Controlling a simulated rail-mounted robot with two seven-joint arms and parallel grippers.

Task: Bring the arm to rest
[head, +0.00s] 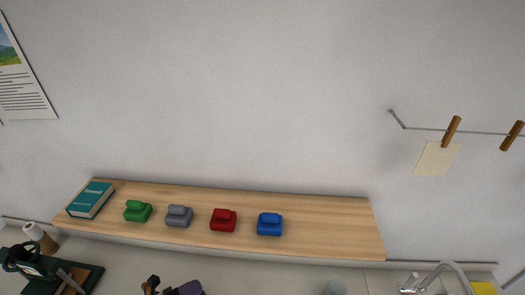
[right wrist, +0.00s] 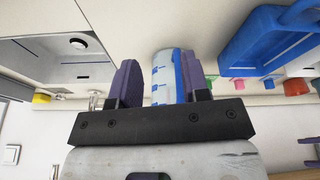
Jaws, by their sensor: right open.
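My right gripper (right wrist: 159,65) shows in the right wrist view, with its two purple fingers apart. A clear cylinder with blue markings (right wrist: 161,75) shows between and beyond the fingers. I cannot tell how far off it is, and I see no finger closed on it. My left gripper is not identifiable in either view. A purple shape (head: 188,288) is cut off at the bottom edge of the head view; I cannot tell what it belongs to.
A wooden shelf (head: 310,204) carries a teal book (head: 91,199) and green, grey, red (head: 223,220) and blue blocks. Clothespins hang on a line (head: 478,132) at right. A tap (head: 445,272) stands below. The right wrist view shows a large blue container (right wrist: 262,45) and a sink (right wrist: 65,62).

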